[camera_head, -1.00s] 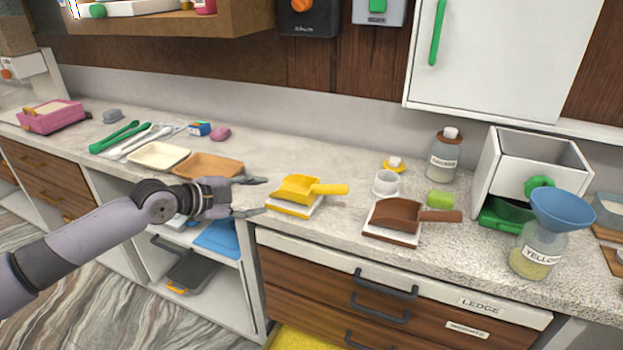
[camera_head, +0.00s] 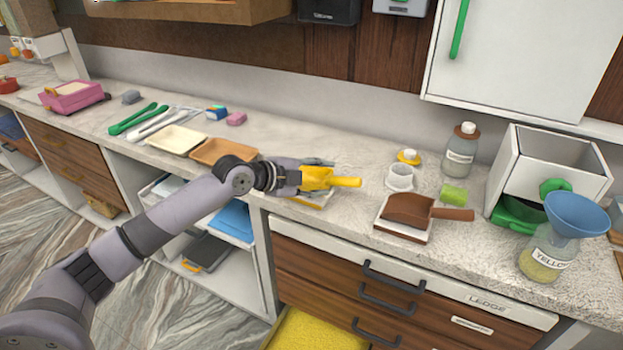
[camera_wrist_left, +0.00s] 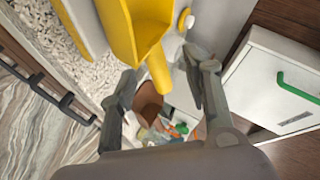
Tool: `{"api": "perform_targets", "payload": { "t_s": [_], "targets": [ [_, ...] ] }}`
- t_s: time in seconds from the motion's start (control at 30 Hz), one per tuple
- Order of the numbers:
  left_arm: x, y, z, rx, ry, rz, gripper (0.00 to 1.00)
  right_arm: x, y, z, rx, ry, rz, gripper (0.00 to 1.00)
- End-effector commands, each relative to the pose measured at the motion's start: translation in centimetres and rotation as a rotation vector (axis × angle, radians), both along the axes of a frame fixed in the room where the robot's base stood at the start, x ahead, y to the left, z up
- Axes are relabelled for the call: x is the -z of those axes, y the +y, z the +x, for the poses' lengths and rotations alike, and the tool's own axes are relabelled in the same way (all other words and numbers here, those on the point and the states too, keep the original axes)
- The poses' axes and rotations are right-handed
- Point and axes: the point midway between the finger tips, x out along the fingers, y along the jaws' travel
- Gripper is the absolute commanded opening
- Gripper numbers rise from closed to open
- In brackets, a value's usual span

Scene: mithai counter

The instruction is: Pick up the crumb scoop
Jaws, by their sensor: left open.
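A yellow scoop (camera_head: 317,178) with a yellow handle (camera_head: 346,182) rests on a small pale stand near the counter's front edge. My left gripper (camera_head: 322,180) is open, with its fingers at either side of this scoop. In the left wrist view the yellow scoop (camera_wrist_left: 138,28) is close, and its handle (camera_wrist_left: 159,72) points between the open fingertips (camera_wrist_left: 162,84). I cannot tell whether they touch it. A brown scoop (camera_head: 408,208) lies on another pale stand to the right; part of it shows in the left wrist view (camera_wrist_left: 149,102). My right gripper is not in view.
Left are two shallow trays (camera_head: 223,151). A drawer (camera_head: 318,338) below stands open.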

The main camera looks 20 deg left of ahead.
Motion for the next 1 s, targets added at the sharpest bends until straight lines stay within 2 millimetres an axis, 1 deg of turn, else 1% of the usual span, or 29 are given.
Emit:
{"api": "perform_targets", "payload": {
  "t_s": [0.17,0.33,0.5,0.77,0.87,1.0],
  "targets": [
    [0.5,-0.6,0.8,0.0,0.001,0.0,0.45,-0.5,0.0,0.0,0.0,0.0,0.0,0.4],
    [1.8,-1.9,2.5,0.001,0.003,-0.003,0.45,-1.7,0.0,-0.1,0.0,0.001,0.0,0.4],
    [2.7,-2.6,4.0,0.0,0.0,-0.001,0.45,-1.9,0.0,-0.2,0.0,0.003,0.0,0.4],
    [3.1,-2.8,4.2,0.0,0.001,0.002,0.45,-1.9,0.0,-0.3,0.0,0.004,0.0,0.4],
    [3.1,-2.8,4.2,0.0,0.001,0.002,0.4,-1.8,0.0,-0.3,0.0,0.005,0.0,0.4],
    [3.1,-2.7,4.2,0.0,0.0,0.001,0.31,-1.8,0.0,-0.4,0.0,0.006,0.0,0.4]
  ]
}}
